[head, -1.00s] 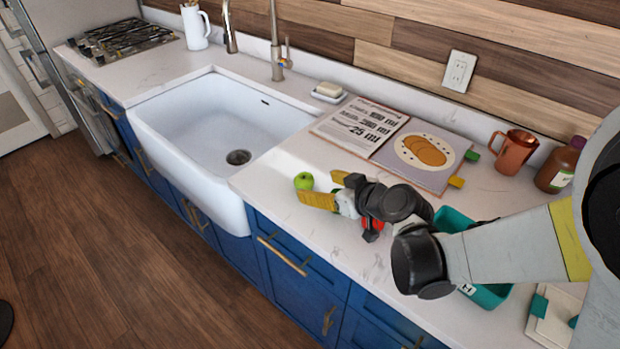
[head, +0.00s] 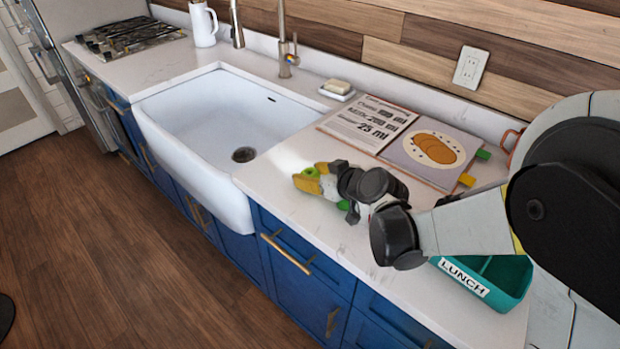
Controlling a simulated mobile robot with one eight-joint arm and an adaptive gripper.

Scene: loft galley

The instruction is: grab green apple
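The green apple (head: 311,172) is on the white counter to the right of the sink, and only a small part of it shows. My gripper (head: 310,178) has yellow fingers and reaches in from the right, low over the counter. Its fingers are around the apple, one on the near side and one on the far side, and hide most of it. I cannot tell whether they press on it. Another small green patch (head: 343,205) shows beside my gripper's body; I cannot tell what it is.
The white sink (head: 205,125) lies to the left. An open book (head: 420,150) lies behind my gripper, and a soap dish (head: 337,90) stands by the wall. A teal lunch box (head: 500,280) stands at the right near the counter's front edge. A copper mug (head: 513,140) is partly hidden by my arm.

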